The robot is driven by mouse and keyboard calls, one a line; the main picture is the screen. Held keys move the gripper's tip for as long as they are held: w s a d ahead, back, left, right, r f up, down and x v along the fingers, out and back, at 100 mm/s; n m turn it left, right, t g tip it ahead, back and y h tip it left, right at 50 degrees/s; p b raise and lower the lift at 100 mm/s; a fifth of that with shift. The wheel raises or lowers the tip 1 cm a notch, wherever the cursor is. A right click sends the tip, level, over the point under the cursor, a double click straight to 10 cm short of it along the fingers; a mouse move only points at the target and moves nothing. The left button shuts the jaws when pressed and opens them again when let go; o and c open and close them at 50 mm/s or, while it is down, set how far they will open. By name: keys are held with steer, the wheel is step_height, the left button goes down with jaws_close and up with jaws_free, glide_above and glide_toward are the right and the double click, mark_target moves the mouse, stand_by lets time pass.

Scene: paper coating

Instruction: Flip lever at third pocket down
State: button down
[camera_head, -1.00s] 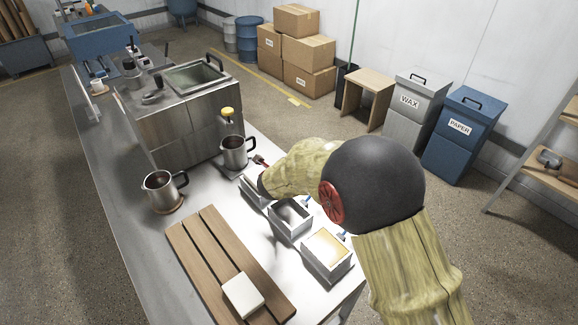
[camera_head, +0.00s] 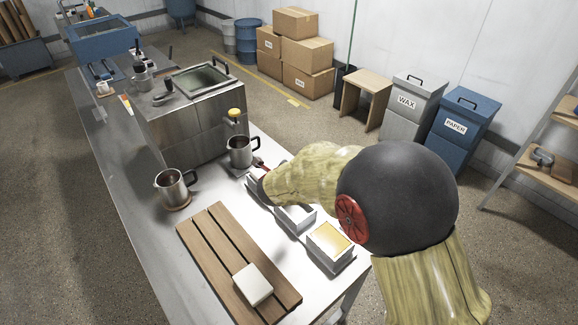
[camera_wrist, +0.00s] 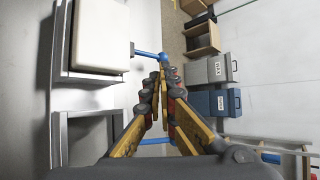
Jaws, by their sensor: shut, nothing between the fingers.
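A row of metal pockets stands on the bench right of the wooden slats. The nearest pocket (camera_head: 330,240) has a yellowish top, the middle pocket (camera_head: 298,219) is partly covered by my arm, and the far one is mostly hidden. In the wrist view, a pocket with a pale block (camera_wrist: 98,38) has a blue lever (camera_wrist: 148,53) sticking out to the right. A second blue lever (camera_wrist: 157,141) shows lower, beside an open pocket (camera_wrist: 90,135), partly behind my fingers. My gripper (camera_wrist: 165,68) is shut and empty, its tips close to the upper lever; contact is unclear.
Two steel mugs, one (camera_head: 240,152) by the far pocket and one (camera_head: 172,190) at left, stand near a metal tank (camera_head: 195,110). A slatted wooden rack (camera_head: 225,260) carries a pale block (camera_head: 252,284). Wax (camera_head: 412,100) and paper (camera_head: 462,128) bins stand on the floor beyond.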

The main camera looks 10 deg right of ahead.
steer(key=p+v, duration=0.1)
steer(key=v, duration=0.3)
steer(key=shift+s+a+r, duration=0.1)
steer(key=shift+s+r, duration=0.1)
steer(key=shift+s, duration=0.15)
steer(key=s+a+f+n+g+y, duration=0.35)
steer(key=s+a+n+y, duration=0.2)
steer(key=a+n, duration=0.45)
steer(key=s+r+n+g+y, duration=0.1)
steer(key=s+r+n+g, duration=0.1)
steer(key=s+n, duration=0.65)
steer(key=s+d+r+n+h, duration=0.2)
steer(key=s+d+r+n, duration=0.2)
steer(key=s+d+r, duration=0.4)
steer(key=s+d+r+n+h, duration=0.2)
steer(key=s+d+r, duration=0.6)
steer(key=s+d, duration=0.5)
steer(key=shift+s+d+r+n, duration=0.2)
steer(key=shift+s+d+n, duration=0.2)
steer(key=shift+d+n, duration=0.45)
